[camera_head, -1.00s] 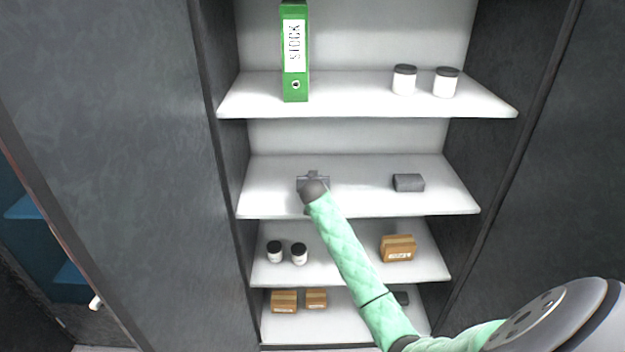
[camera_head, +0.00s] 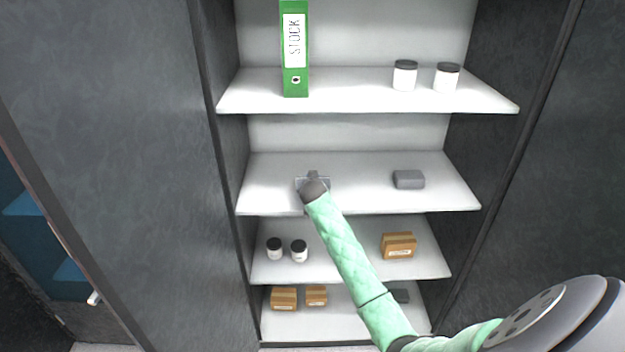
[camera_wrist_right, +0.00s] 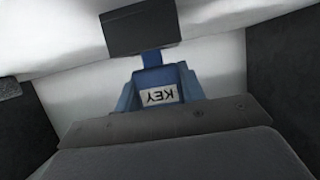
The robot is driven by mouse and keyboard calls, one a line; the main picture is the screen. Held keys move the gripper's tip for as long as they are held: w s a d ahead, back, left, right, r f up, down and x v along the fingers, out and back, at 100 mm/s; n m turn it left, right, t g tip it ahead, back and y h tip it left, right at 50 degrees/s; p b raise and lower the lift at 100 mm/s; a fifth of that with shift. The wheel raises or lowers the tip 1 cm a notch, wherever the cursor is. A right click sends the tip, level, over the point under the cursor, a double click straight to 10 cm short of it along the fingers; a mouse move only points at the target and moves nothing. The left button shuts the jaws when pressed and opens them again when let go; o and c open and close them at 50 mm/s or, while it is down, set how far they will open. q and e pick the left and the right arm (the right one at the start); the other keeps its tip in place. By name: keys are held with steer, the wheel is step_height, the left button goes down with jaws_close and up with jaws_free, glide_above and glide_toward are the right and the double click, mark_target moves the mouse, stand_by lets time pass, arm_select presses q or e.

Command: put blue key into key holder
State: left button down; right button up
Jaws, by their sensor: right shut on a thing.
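My right gripper (camera_head: 313,185) is over the left half of the middle shelf, at the end of my green-sleeved arm. In the head view my gripper hides the key. I cannot make out a key holder for certain. My left gripper is not in view.
A grey block (camera_head: 408,179) lies on the same shelf (camera_head: 360,195), to the right. A green binder (camera_head: 295,80) and two jars (camera_head: 405,75) stand above. Jars (camera_head: 299,251) and cardboard boxes (camera_head: 398,246) are below. Cabinet walls close both sides.

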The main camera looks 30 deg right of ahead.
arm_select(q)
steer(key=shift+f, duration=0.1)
arm_select(e)
steer(key=shift+f, duration=0.2)
steer(key=o, duration=1.2)
steer(key=shift+c, duration=0.2)
steer(key=shift+s+a+b, duration=0.15)
steer(key=shift+s+b, duration=0.05)
steer(key=shift+b, duration=0.1)
steer(key=b+v, duration=0.2)
steer(key=v, duration=0.4)
steer(key=shift+s+a, duration=0.15)
steer(key=shift+s, duration=0.1)
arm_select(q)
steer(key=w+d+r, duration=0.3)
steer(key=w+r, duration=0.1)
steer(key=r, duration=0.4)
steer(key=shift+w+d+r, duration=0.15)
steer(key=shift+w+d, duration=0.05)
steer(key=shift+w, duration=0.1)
arm_select(e)
steer(key=shift+s+a+r, duration=0.15)
steer(key=shift+s+r, duration=0.15)
